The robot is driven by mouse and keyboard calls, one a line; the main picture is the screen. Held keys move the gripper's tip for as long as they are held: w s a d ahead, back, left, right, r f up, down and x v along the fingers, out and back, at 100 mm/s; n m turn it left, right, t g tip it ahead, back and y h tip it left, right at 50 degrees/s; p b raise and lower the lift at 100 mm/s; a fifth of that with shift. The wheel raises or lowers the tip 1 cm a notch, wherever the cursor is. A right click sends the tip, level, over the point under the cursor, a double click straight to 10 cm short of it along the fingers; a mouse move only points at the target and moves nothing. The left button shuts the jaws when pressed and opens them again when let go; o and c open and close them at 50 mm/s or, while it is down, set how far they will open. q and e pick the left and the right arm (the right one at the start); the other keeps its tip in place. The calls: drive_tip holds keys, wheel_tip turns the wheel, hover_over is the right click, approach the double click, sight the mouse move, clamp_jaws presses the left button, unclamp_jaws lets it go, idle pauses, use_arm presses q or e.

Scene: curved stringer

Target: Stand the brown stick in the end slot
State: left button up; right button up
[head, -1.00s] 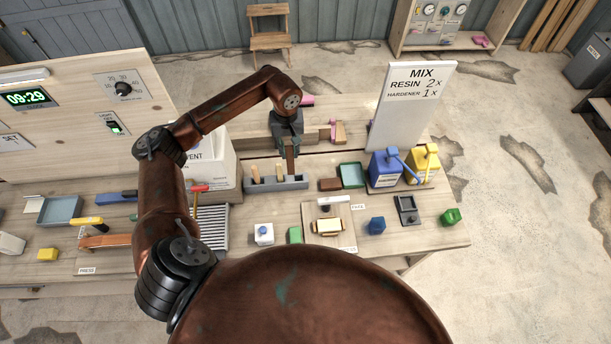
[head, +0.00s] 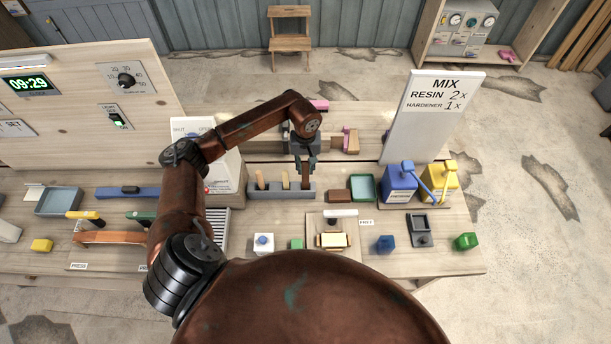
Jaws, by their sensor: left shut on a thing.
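The brown stick (head: 306,174) is upright in my left gripper (head: 305,163), which is shut on its upper part. The stick stands over the right end of a grey slotted block (head: 272,194). Its lower end is at the block's top in the head view; I cannot tell how deep it sits in the end slot. Two paler sticks stand in the block, one at the left (head: 260,180) and one in the middle (head: 285,180). My right gripper is not in view.
A brown block (head: 339,196) and a green tray (head: 363,187) lie just right of the slotted block. Blue (head: 400,182) and yellow (head: 439,180) containers stand farther right. A white box (head: 226,176) stands to the left, partly behind my arm.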

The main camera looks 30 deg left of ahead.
sight(306, 173)
use_arm(q)
wheel_tip(306, 173, down, 4)
drive_tip(key=shift+f+p, duration=0.15)
drive_tip(key=shift+p, duration=0.4)
drive_tip(key=shift+f+b, duration=0.3)
drive_tip(key=shift+b, duration=0.05)
drive_tip(key=o, duration=1)
drive_tip(key=shift+r, duration=0.15)
drive_tip(key=shift+w+r+p, duration=0.1)
drive_tip(key=shift+r+p, duration=0.15)
drive_tip(key=shift+p, duration=0.05)
wheel_tip(306, 173, up, 10)
drive_tip(key=b, duration=0.3)
drive_tip(key=shift+r, duration=0.85)
